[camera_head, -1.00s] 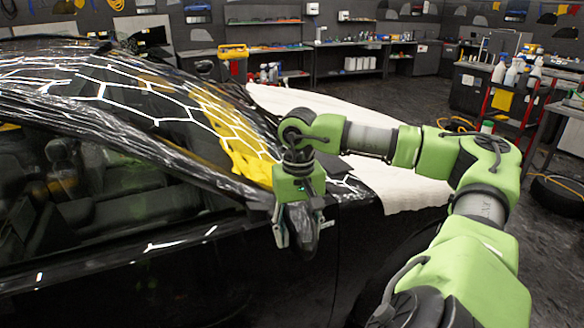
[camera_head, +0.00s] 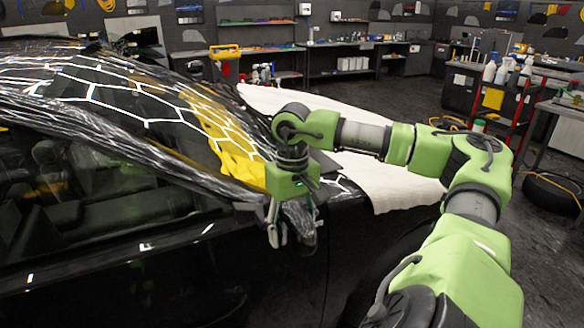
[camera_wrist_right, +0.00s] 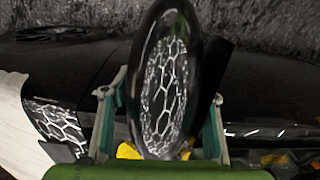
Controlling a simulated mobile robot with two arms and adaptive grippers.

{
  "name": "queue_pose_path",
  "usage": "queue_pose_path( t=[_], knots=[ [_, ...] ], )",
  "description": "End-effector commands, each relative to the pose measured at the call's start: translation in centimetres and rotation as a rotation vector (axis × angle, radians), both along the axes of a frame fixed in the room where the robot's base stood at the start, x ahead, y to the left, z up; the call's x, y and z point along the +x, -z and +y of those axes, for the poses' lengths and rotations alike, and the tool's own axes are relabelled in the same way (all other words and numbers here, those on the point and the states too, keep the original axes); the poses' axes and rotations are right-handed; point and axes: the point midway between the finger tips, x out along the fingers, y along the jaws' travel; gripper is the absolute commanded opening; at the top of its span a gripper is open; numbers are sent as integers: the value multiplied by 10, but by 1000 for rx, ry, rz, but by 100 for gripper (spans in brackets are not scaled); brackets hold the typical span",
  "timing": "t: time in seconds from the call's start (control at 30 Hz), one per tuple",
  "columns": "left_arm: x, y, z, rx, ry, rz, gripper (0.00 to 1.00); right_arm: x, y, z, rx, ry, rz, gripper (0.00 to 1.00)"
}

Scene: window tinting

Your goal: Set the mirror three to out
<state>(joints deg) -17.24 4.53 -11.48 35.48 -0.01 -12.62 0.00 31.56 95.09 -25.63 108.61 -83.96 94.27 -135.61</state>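The car's side mirror (camera_head: 301,222) is a dark, glossy housing on the black car's near side, below the windshield corner. In the right wrist view it shows as a tall black oval (camera_wrist_right: 165,85) with a white honeycomb reflection. My right gripper (camera_head: 290,235) points down at the mirror. In the wrist view its two fingers (camera_wrist_right: 163,112) stand wide apart, one on each side of the mirror. Whether either finger touches the housing cannot be told. The mirror's base is hidden. My left gripper is not in view.
The black car (camera_head: 120,255) fills the left side. A yellow cloth (camera_head: 240,168) and a white cover (camera_head: 385,180) lie over its front. A red cart with bottles (camera_head: 505,110) stands at the right, near a tyre (camera_head: 552,192). Dark floor is open beyond the hood.

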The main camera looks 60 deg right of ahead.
Motion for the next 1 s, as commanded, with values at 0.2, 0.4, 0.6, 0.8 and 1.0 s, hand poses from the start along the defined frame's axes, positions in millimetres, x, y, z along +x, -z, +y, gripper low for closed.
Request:
queue_pose_path(
  t=[0.2, 0.4, 0.6, 0.8, 1.0],
  knots=[
    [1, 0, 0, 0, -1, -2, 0, 0, 0, 0, -1, 4, 0, 65],
    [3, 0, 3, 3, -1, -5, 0, 0, -2, 0, 0, 6, -1, 65],
    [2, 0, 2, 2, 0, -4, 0, 1, -30, 0, 3, 5, -5, 65],
    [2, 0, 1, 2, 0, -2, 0, 1, -57, 0, 3, 5, -6, 65],
    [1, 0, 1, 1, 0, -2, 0, 1, -70, -1, 2, 5, -5, 65]
  ],
)
